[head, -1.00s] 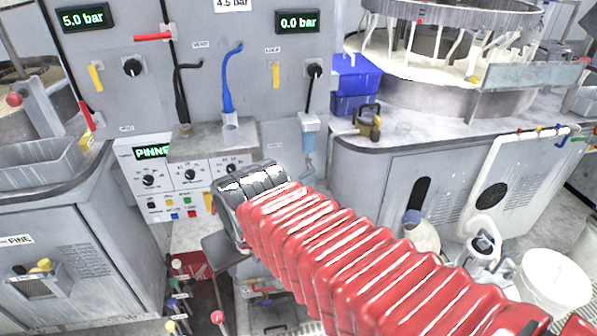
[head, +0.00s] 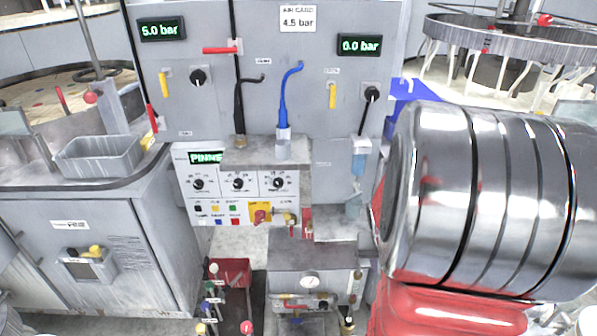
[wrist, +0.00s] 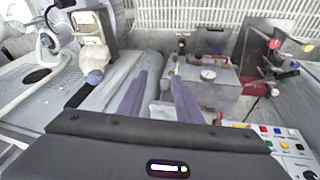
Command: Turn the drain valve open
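A grey box (head: 300,256) with a round gauge (head: 310,282) stands low in the middle of the head view. In the head view my arm fills the right side and hides the gripper.
Several levers with coloured ball ends (head: 209,290) stand left of the box. Above is a control panel (head: 235,190) with knobs, buttons and a red-yellow switch (head: 260,213). A grey cabinet (head: 95,255) stands at left. In the wrist view a white jug-like object (wrist: 93,50) is left of my fingers.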

